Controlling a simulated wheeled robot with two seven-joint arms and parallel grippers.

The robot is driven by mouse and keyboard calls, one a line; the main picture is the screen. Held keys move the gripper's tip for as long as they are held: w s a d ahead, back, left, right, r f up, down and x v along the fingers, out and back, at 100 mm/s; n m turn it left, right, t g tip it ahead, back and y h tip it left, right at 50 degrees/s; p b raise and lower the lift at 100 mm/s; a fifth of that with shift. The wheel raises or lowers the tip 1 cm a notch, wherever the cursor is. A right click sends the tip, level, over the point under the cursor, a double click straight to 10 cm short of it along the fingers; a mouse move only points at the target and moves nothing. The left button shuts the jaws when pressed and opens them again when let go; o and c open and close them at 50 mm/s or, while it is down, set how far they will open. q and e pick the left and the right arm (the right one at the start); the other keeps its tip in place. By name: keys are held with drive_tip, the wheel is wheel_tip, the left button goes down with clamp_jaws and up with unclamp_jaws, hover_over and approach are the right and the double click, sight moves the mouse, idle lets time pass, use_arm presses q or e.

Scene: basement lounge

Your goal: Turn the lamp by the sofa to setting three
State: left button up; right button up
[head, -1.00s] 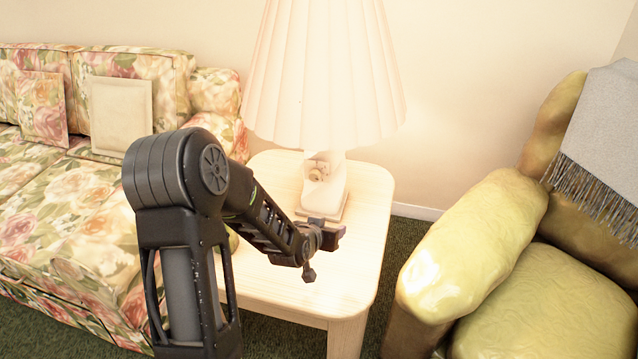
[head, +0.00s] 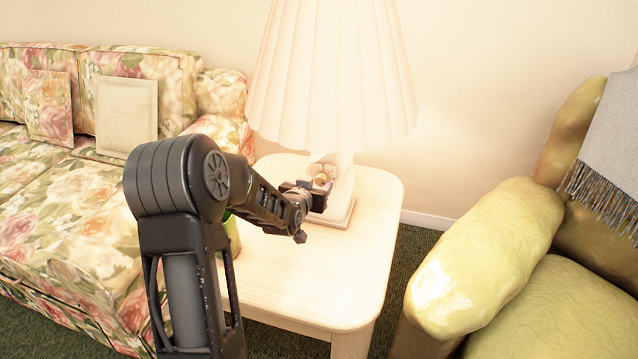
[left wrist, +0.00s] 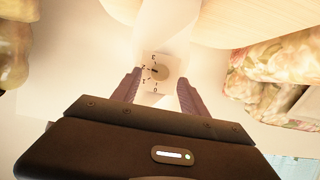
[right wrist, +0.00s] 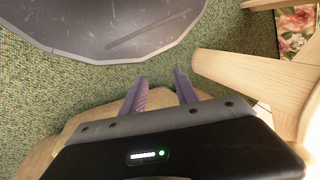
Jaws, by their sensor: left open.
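The lamp by the sofa has a pleated cream shade (head: 333,80) and a pale base (head: 343,203), standing on a light wooden side table (head: 300,290); it glows. In the left wrist view, a round knob (left wrist: 161,73) sits on a plate marked 0, 1, 2 and 3. Its dark pointer mark faces the left side, seemingly near 2. My left gripper (head: 318,190) is at the lamp base, in front of the knob. Its fingers (left wrist: 159,78) are open, one either side of the knob in that view; contact cannot be told. My right gripper (right wrist: 161,75) is open and empty, away from the lamp.
A floral sofa (head: 70,210) with cushions is left of the table. A yellow armchair (head: 490,255) with a grey fringed blanket (head: 612,140) is at right. The right wrist view shows green carpet (right wrist: 225,45), a dark grey flat-topped object (right wrist: 110,25) and wooden legs (right wrist: 235,80).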

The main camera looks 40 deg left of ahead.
sight(320, 182)
use_arm(q)
drive_tip(key=shift+x, duration=1.8)
clamp_jaws()
